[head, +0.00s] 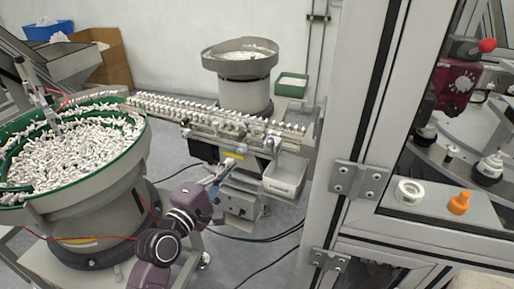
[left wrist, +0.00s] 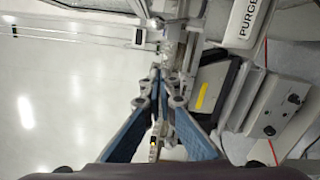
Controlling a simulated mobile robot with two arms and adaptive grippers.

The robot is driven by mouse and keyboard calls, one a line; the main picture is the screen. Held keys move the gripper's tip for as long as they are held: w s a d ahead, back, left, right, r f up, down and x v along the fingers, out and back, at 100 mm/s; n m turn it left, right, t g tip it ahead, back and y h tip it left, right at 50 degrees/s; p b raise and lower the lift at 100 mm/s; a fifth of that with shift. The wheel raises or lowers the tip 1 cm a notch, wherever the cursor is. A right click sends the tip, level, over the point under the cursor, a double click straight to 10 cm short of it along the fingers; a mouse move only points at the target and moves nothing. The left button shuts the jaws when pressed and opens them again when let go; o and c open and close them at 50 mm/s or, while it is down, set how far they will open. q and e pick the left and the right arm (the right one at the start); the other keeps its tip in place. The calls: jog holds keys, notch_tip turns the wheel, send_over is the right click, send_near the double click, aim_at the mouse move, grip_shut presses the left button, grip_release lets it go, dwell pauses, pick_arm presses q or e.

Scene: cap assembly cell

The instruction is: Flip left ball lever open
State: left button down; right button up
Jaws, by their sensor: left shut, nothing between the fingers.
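My left gripper (head: 222,172) reaches in from the lower left, close in front of the linear feeder track (head: 215,122). Its fingers are shut and empty. In the left wrist view, the blue-grey fingers (left wrist: 165,82) converge near metal fittings under the track. I cannot make out which fitting is the left ball lever, nor whether the tips touch anything. A red ball knob (head: 487,45) shows inside the cabinet at the far right, well away from the gripper. My right gripper is not in view.
A large bowl feeder (head: 140,158) full of white parts stands at left, a smaller bowl feeder (head: 240,65) behind the track. A white bin (head: 285,174) hangs right of the gripper. The cabinet frame (head: 350,130) blocks the right. A box marked PURGE (left wrist: 240,28) shows in the wrist view.

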pick_arm(q)
jog(key=w+d+p, duration=0.3)
jog(key=w+d, duration=0.4)
jog(key=shift+d+r+p, duration=0.35)
jog(key=shift+d+r, duration=0.05)
